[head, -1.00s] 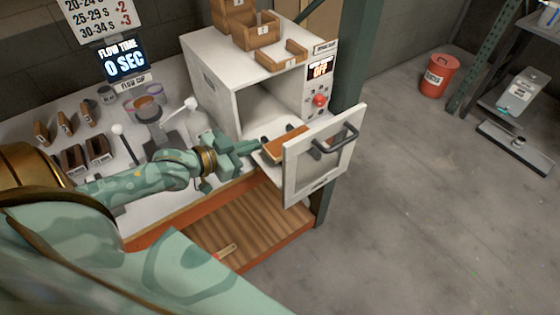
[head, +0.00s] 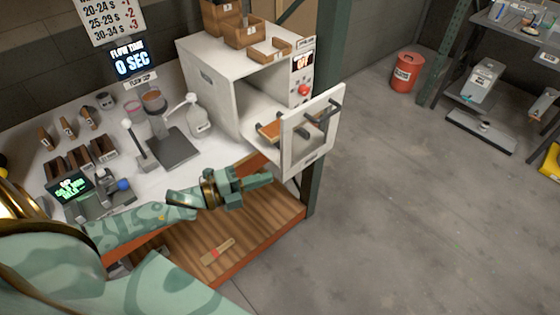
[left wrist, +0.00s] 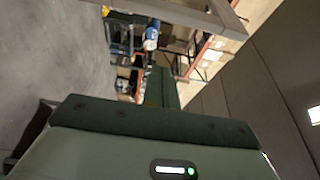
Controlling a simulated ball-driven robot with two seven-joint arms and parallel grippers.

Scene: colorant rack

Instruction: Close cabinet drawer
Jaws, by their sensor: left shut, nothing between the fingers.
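The white cabinet (head: 217,85) stands on the bench, and its drawer is pulled out. The drawer front (head: 291,150) is a white frame with a window and dark handles (head: 334,108), well apart from the cabinet's opening. A brown block (head: 271,129) lies in the drawer. My left gripper (head: 268,179) is shut and empty, just below and left of the drawer front in the head view. Whether it touches the drawer is unclear. The left wrist view shows its green fingers (left wrist: 163,85) closed together. My right gripper is out of view.
Wooden trays sit on the cabinet top (head: 190,42). A white bottle (head: 198,115), cups and a stand crowd the bench left of the cabinet. A green post (head: 325,95) rises behind the drawer. The floor (head: 420,220) to the right is clear.

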